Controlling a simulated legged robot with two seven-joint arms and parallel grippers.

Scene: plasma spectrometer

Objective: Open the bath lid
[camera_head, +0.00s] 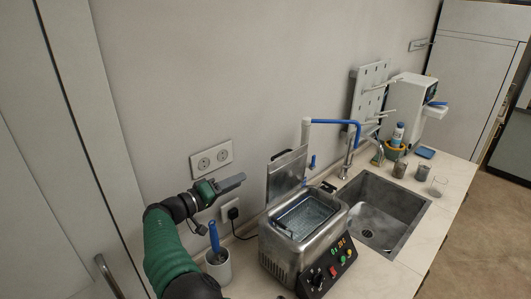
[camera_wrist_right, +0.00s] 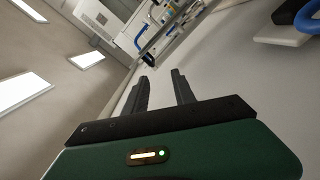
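The bath (camera_head: 305,232) is a silver box on the counter with a dark sloped panel, lit digits and coloured buttons. Its top is uncovered, and the inside of the tank shows. The bath lid (camera_head: 287,176) is a flat metal plate that stands upright at the back of the bath, near the wall. My right gripper (camera_head: 242,178) is left of the lid and apart from it, at about the lid's height in the picture. In the right wrist view its two fingers (camera_wrist_right: 160,80) are spread with nothing between them. My left gripper is not in view.
A white cup (camera_head: 217,266) with a blue-handled tool stands left of the bath. A sink (camera_head: 382,212) with a tap (camera_head: 348,158) is to the right. Wall sockets (camera_head: 211,159) are behind my arm. Beakers (camera_head: 422,172) and a white instrument (camera_head: 408,100) stand farther right.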

